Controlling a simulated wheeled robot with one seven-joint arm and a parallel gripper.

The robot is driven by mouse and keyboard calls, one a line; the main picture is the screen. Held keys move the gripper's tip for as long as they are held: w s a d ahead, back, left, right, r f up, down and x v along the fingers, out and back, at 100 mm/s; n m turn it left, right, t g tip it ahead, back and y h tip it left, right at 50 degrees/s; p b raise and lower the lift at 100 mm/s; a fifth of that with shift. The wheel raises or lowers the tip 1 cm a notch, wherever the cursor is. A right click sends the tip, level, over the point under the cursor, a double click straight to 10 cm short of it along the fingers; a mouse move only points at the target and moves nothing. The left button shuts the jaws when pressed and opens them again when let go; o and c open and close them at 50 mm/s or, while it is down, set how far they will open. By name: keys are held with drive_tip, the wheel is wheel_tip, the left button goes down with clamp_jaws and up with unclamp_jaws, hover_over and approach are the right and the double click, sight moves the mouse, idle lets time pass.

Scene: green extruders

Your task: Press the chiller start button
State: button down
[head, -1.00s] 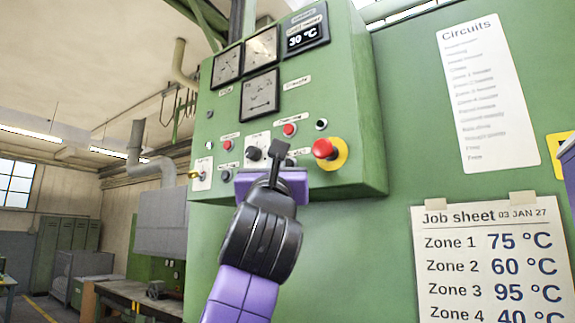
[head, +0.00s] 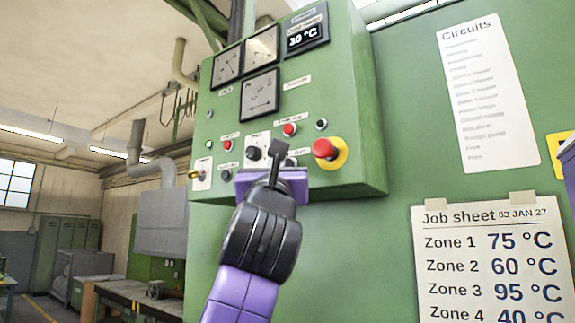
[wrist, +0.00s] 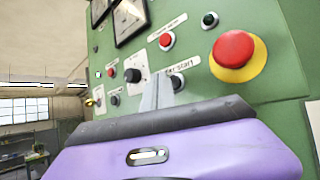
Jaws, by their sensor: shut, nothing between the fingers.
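The green control box (head: 350,110) fills the upper middle of the head view. In the wrist view, a label (wrist: 180,66) that seems to end in "start" sits just right of my fingers, with its left part hidden. A small dark button (wrist: 178,82) shows below that label, close beside the fingertips. My gripper (head: 278,150) is shut and empty, with its fingers pointing up at the lower part of the panel. In the wrist view my gripper (wrist: 157,88) stands in front of the panel. I cannot tell whether the fingertips touch anything.
A red mushroom button on a yellow base (head: 326,149) is close to the right of my fingers. A black knob (head: 253,153) is to their left, and a red button (head: 289,130) is above. A job sheet (head: 490,260) hangs at the lower right.

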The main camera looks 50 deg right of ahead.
drive_tip(key=shift+d, duration=0.15)
idle(0.6)
drive_tip(key=shift+d, duration=0.25)
drive_tip(key=shift+d, duration=0.4)
idle(0.7)
idle(0.3)
drive_tip(key=shift+a, duration=0.75)
drive_tip(key=shift+s+a, duration=0.1)
drive_tip(key=shift+a, duration=2.4)
